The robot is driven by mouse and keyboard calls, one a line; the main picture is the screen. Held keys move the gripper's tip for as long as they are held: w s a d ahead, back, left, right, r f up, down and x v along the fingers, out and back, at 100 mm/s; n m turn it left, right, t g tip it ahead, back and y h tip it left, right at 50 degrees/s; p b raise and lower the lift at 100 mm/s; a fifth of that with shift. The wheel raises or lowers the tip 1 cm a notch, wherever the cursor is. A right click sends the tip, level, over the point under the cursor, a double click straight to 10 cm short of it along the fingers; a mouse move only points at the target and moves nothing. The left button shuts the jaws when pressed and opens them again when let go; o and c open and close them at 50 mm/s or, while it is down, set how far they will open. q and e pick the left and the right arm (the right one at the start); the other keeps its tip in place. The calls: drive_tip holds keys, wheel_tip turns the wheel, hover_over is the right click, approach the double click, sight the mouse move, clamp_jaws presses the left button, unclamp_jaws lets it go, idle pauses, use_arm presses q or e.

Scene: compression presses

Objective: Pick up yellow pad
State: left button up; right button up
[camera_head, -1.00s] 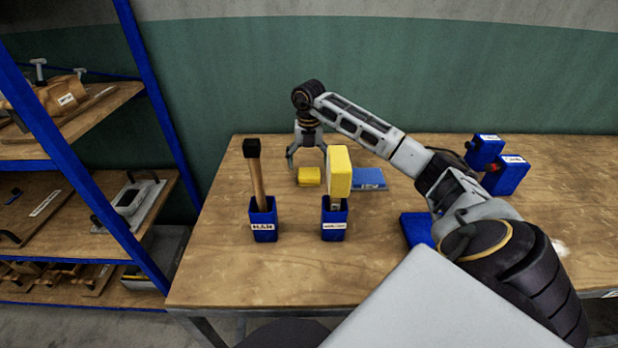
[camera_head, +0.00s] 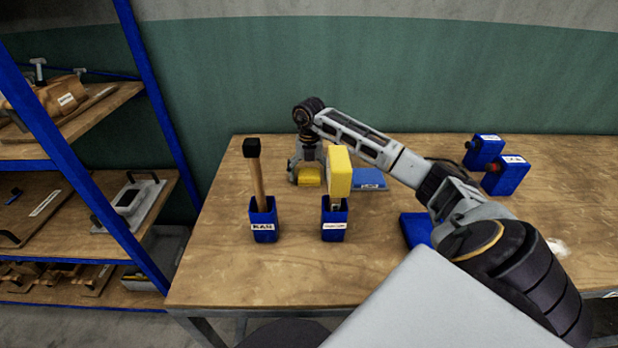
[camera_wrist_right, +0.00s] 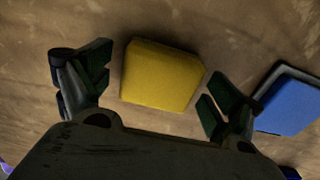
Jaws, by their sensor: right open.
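The yellow pad (camera_head: 309,177) lies flat on the wooden table, behind the two blue holders. It also shows in the right wrist view (camera_wrist_right: 160,76), as a yellow block with rounded corners. My right gripper (camera_head: 307,170) points down over the pad, low near the table. In the wrist view my right gripper (camera_wrist_right: 155,90) is open, one finger on each side of the pad, with gaps between the fingers and the pad. The pad is not held. My left gripper is not in view.
A blue pad (camera_head: 370,179) lies right of the yellow pad. In front stand a blue holder (camera_head: 264,222) with a hammer and another (camera_head: 335,220) with a yellow-headed tool. Blue containers (camera_head: 507,175) stand at the right. A shelf (camera_head: 75,215) is at the left.

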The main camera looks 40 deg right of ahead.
sight(309, 172)
drive_tip(key=shift+c, duration=0.3)
drive_tip(key=c, duration=0.8)
drive_tip(key=shift+r+p, duration=0.3)
drive_tip(key=shift+r, duration=4.7)
drive_tip(key=shift+o, duration=0.4)
drive_tip(key=shift+c, duration=1.1)
drive_tip(key=shift+r, duration=0.2)
